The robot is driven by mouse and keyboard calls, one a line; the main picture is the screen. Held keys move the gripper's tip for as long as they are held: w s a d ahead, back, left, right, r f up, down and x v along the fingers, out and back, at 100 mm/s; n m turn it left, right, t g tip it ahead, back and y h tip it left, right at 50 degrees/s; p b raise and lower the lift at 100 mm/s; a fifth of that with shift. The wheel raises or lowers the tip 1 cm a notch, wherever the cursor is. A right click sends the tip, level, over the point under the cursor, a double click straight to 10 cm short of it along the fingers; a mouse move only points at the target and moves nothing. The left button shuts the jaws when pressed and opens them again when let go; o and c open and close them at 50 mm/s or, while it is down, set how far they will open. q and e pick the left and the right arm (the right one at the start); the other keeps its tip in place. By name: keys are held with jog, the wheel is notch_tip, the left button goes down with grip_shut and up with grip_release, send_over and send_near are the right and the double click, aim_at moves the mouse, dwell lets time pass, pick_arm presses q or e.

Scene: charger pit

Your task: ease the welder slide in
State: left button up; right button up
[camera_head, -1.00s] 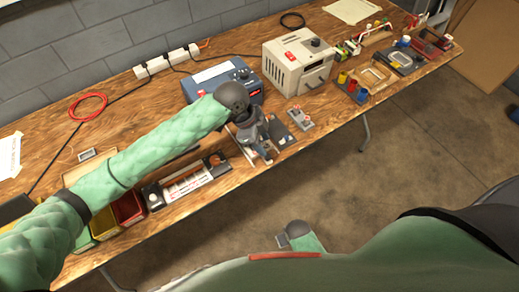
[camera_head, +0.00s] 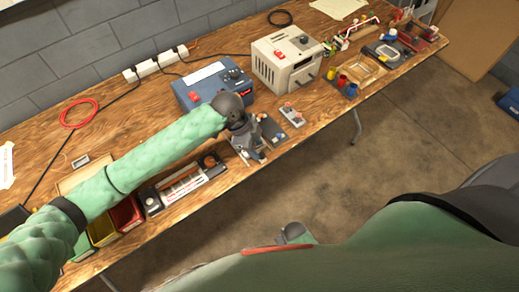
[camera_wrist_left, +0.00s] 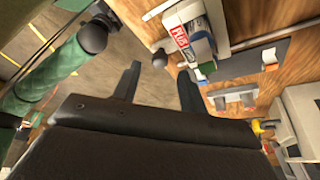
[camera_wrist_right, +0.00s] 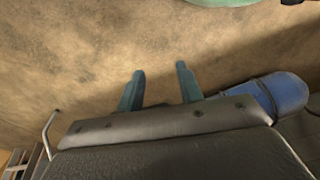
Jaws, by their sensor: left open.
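My left gripper (camera_head: 252,150) is over the front edge of the bench, in front of the blue welder box (camera_head: 213,87). In the left wrist view its two fingers (camera_wrist_left: 158,84) are apart with nothing between them. A round grey knob (camera_wrist_left: 160,58) stands just beyond the fingertips, apparently at the slide's end. The arm and hand hide most of the slide in the head view. My right gripper (camera_head: 290,233) hangs low, away from the bench; its fingers (camera_wrist_right: 160,88) are apart and empty over the floor.
A black fixture with a white and red strip (camera_head: 185,185) lies left of the left gripper. A small grey switch plate (camera_head: 292,116) lies to its right. A beige box (camera_head: 285,58) stands behind. Coloured bins (camera_head: 126,213) sit front left. Floor before the bench is clear.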

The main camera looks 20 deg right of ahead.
pick_arm(q)
jog(key=shift+p+x, duration=0.3)
jog(key=shift+x, duration=0.75)
jog(key=shift+d+f, duration=0.15)
jog(key=shift+f, duration=0.1)
jog(key=shift+s+d+f, duration=0.1)
jog(key=shift+s+f, duration=0.05)
jog(key=shift+f, duration=0.15)
pick_arm(e)
jog(key=shift+w+a+f, duration=0.1)
jog(key=shift+a+f, duration=0.1)
jog(key=shift+f, duration=0.5)
jog(key=shift+a+f, duration=0.15)
jog(key=shift+f, duration=0.5)
jog(key=shift+d, duration=0.15)
